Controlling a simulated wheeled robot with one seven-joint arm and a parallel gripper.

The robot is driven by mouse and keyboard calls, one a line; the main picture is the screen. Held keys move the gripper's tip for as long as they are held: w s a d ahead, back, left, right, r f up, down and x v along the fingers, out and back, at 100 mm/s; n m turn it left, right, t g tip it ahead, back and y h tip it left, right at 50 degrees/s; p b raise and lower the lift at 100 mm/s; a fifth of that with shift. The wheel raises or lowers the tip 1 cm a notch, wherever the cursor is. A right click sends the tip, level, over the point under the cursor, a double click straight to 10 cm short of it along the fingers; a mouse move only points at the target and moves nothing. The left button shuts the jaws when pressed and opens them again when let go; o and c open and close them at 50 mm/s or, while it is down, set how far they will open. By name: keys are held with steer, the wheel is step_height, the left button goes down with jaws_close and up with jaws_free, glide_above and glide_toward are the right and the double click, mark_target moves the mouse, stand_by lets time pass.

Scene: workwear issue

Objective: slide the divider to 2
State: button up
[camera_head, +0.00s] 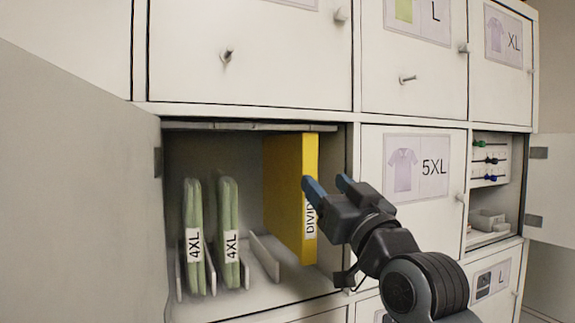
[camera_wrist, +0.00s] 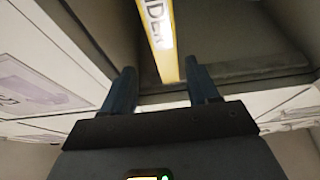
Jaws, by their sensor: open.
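The yellow divider (camera_head: 284,185) stands upright at the right side of an open compartment, with a white label on its front edge partly hidden by my gripper. My gripper (camera_head: 328,185) is open at the compartment's front right. In the wrist view, the divider's edge (camera_wrist: 163,55) shows between the spread fingers of my gripper (camera_wrist: 163,82), nearer the right finger. I cannot tell whether either finger touches it. No number 2 is readable in either view.
Two green packs labelled 4XL (camera_head: 194,230) (camera_head: 229,225) stand at the compartment's left between low rails (camera_head: 264,256). An open door (camera_head: 80,200) is at left. A closed 5XL door (camera_head: 412,180) is right.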

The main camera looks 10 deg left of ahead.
mark_target(311, 167)
steer(key=shift+w+a+r, duration=0.15)
steer(key=shift+a+r, duration=0.4)
steer(key=shift+r, duration=0.2)
steer(key=p+x, duration=0.2)
steer(key=x, duration=0.5)
steer(key=shift+w+a, duration=0.15)
jaws_close()
